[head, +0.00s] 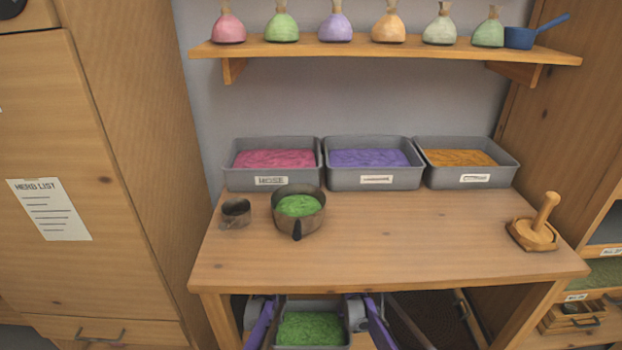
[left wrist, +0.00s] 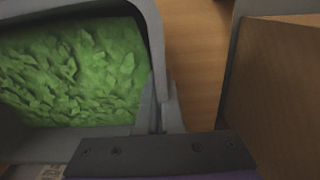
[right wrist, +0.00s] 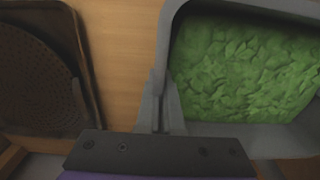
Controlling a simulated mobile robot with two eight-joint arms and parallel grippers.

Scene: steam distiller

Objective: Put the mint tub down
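The mint tub, a grey tub full of green leaves, shows low in the head view (head: 312,346), below the front edge of the worktable (head: 400,262). My left gripper (head: 262,312) is shut on its left wall, and my right gripper (head: 358,312) on its right wall. In the left wrist view the fingers (left wrist: 160,108) pinch the rim; the right wrist view shows the same grip (right wrist: 160,108). The tub looks level. A wooden surface (left wrist: 195,60) lies below it; whether the tub touches that surface cannot be told.
A dark tray with a round mesh (right wrist: 35,75) lies beside the tub under the table. Pink (head: 272,182), purple (head: 374,180) and orange (head: 466,178) tubs line the table's back. A pan of green leaves (head: 299,206), a small cup (head: 236,213) and a wooden press (head: 536,232) stand there. The table's middle is clear.

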